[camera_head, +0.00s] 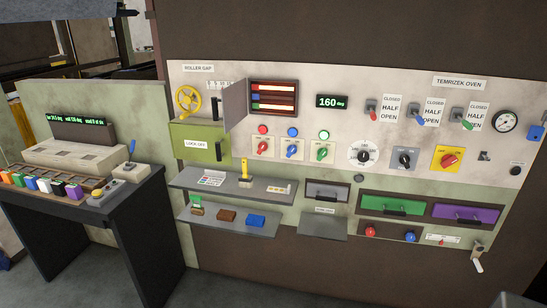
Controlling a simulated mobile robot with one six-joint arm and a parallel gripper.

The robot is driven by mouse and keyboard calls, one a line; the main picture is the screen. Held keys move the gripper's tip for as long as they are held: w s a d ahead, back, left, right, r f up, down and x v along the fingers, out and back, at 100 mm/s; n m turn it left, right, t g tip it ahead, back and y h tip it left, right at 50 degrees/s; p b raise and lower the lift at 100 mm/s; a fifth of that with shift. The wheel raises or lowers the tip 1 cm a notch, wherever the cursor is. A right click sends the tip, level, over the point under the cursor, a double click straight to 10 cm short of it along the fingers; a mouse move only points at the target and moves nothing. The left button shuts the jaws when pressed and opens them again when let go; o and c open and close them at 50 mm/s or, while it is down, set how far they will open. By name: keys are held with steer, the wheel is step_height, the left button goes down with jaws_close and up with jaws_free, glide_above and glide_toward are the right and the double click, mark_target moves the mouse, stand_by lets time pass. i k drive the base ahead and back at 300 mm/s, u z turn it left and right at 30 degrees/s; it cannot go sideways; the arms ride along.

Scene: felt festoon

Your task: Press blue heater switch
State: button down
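A white control panel (350,85) fills the middle and right of the view. Three small plates with rotary switches sit in a row: red (263,147), blue (291,150) and green (321,152). A round lamp stands above each, with a blue lamp (293,132) over the blue switch. Other blue controls are a blue lever (421,118) at the upper right and a blue knob (410,237) low on the panel. The labels are too small to tell which is the heater switch. My gripper is not in view.
A small open door (235,104) sticks out left of the switches. Two shelves (226,221) with small items project below them. Green (392,204) and purple (465,213) drawers are at right. A dark desk (128,222) with coloured blocks stands at left.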

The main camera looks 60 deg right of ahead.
mark_target(292, 149)
steer(key=z, duration=0.15)
steer(key=i, duration=0.95)
steer(key=u, duration=0.1)
